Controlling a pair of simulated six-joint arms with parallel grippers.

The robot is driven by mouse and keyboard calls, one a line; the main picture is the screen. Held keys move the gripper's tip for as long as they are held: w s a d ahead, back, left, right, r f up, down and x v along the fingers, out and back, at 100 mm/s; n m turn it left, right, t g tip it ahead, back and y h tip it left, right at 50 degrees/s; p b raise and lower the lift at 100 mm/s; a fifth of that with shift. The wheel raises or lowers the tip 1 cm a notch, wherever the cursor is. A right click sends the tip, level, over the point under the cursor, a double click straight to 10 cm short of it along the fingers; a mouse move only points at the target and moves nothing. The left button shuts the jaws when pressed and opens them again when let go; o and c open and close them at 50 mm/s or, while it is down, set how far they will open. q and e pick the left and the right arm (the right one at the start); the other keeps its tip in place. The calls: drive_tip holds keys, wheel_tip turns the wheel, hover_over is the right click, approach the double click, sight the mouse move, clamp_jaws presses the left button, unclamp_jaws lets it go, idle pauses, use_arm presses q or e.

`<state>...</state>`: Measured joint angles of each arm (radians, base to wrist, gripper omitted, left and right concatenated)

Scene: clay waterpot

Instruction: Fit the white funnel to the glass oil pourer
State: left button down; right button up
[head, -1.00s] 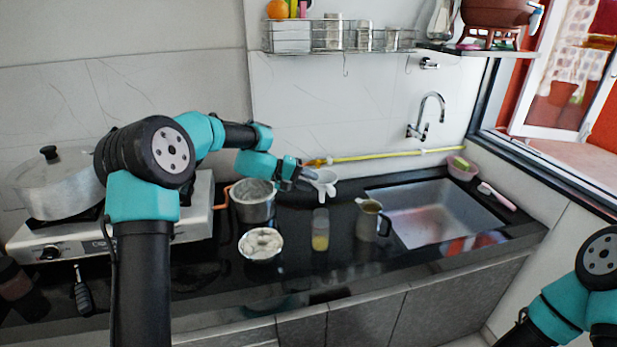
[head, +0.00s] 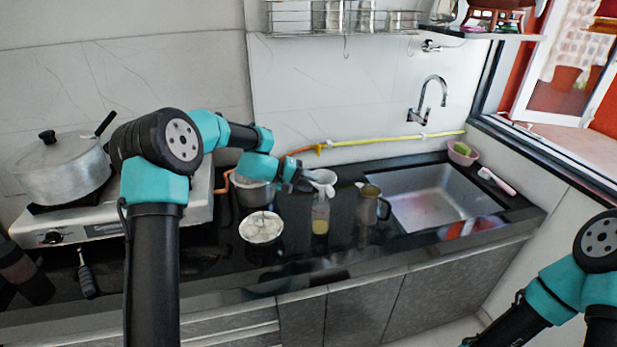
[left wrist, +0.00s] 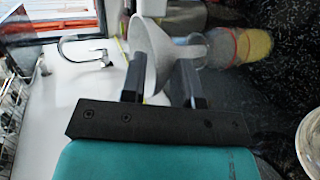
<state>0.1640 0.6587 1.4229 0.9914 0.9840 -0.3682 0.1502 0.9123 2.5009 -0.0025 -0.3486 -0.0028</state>
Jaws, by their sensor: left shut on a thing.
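The white funnel (head: 323,177) is held by my left gripper (head: 309,183), just above the glass oil pourer (head: 320,217). The pourer stands upright on the black counter with yellow oil in its lower part. In the left wrist view my left gripper (left wrist: 158,80) is shut on the funnel (left wrist: 150,45), whose wide mouth faces left in the picture and whose narrow end faces the pourer (left wrist: 228,47). I cannot tell whether the spout touches or enters the pourer's neck. My right gripper is out of view; only part of that arm shows at the right.
A metal jug (head: 370,206) stands right of the pourer, before the sink (head: 437,200). A bowl of white contents (head: 261,228) and a pot (head: 252,191) stand to the left. The stove (head: 70,227) carries a lidded pot. The counter in front of the pourer is clear.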

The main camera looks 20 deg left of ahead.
use_arm(q)
drive_tip(key=shift+f, duration=1.8)
drive_tip(key=shift+a+f, duration=0.1)
drive_tip(key=shift+f, duration=0.05)
idle(0.5)
drive_tip(key=c, duration=0.8)
unclamp_jaws()
drive_tip(key=v, duration=1.7)
drive_tip(key=shift+s+a, duration=0.1)
drive_tip(key=shift+a, duration=0.1)
